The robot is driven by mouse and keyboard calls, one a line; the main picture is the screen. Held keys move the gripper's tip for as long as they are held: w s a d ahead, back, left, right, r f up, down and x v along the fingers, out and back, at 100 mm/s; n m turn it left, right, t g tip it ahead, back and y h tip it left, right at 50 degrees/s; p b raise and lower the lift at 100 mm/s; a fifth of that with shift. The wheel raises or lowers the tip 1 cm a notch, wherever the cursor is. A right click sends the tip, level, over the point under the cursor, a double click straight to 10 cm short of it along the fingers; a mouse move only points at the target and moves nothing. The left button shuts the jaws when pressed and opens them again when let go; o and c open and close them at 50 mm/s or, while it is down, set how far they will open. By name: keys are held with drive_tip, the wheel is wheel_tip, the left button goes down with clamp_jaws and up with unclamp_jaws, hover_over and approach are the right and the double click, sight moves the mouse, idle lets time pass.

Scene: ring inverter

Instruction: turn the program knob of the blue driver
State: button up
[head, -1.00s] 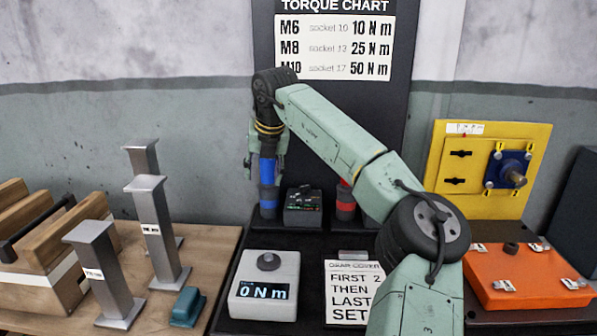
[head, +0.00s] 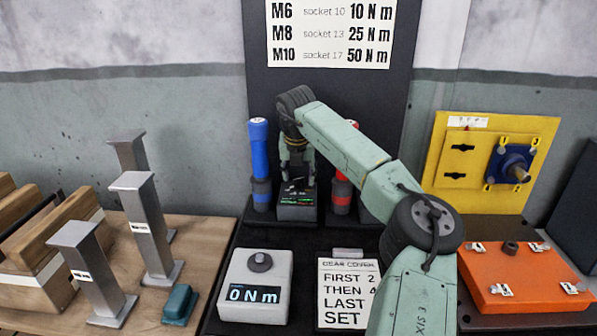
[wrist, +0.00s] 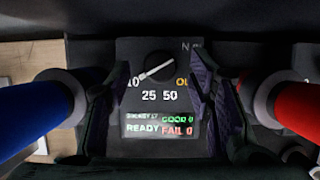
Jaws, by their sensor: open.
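The blue driver (head: 260,150) stands upright in the dark rack, left of my gripper; it also fills the left side of the wrist view (wrist: 40,108). A dark control box (head: 297,205) sits between it and the red driver (head: 341,190). On the box, the round black program knob (wrist: 158,67) has a white pointer line whose lower-left end lies near the "10" mark. Marks 25 and 50 lie below it. The box display (wrist: 160,124) reads READY, GOOD 0 and FAIL 0. My gripper (head: 299,180) is open above the box, its fingers left and right of the knob in the wrist view (wrist: 160,88).
A grey unit reading 0 Nm (head: 254,288) and a gear cover sign (head: 347,290) are in front. An orange cover (head: 530,278) and yellow panel (head: 455,195) are right. Metal posts (head: 145,230) stand left. The drivers closely flank my gripper.

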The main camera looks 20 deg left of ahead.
drive_tip(key=shift+w+f, duration=0.15)
drive_tip(key=shift+f, duration=0.2)
drive_tip(key=shift+c, duration=0.4)
clamp_jaws()
